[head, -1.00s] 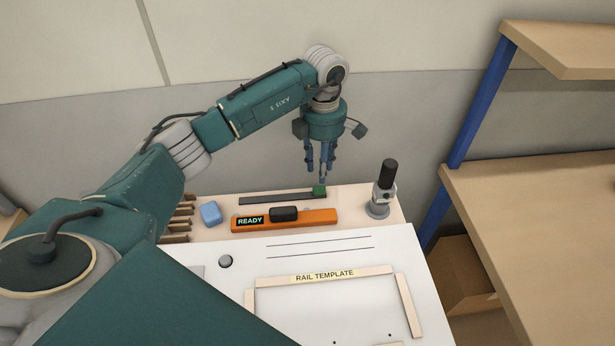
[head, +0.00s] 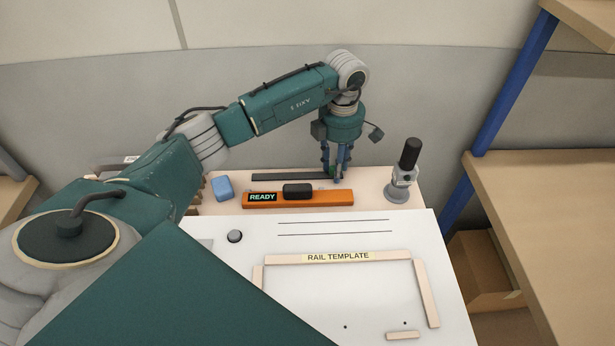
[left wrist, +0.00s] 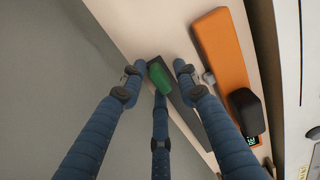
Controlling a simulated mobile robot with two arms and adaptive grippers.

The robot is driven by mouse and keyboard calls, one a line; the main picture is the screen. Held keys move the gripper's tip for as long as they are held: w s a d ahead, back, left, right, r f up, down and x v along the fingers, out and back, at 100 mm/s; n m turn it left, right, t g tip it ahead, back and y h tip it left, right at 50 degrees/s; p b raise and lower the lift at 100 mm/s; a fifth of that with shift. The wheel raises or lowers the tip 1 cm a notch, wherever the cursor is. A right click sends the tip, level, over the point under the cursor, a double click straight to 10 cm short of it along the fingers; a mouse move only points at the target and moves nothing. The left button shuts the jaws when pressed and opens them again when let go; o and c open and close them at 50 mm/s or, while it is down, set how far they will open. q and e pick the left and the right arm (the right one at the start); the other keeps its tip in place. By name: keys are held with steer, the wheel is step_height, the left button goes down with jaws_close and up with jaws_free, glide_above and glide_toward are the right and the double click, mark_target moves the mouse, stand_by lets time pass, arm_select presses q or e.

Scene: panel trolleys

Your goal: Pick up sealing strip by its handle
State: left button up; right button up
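The sealing strip is a thin dark grey bar (head: 290,177) lying on the pale shelf at the back of the worktable, with a green handle at its right end. In the left wrist view the green handle (left wrist: 160,78) is in plain sight on the grey strip (left wrist: 185,110). My left gripper (head: 336,174) points down at the handle end, its blue fingers partly hiding the handle. In the left wrist view its three fingers (left wrist: 158,78) are spread around the handle, with gaps visible at the sides. My right gripper is not in view.
An orange tool marked READY (head: 325,199) lies just in front of the strip. A blue block (head: 223,188) is to the left, and a grey device with a black knob (head: 403,172) stands to the right. The wall (head: 250,110) is close behind. The white rail template board (head: 340,290) lies in front.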

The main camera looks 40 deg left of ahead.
arm_select(q)
jaws_close()
steer(key=shift+r, duration=0.15)
steer(key=shift+r+p, duration=1.25)
steer(key=shift+r, duration=0.65)
steer(key=shift+r, duration=0.1)
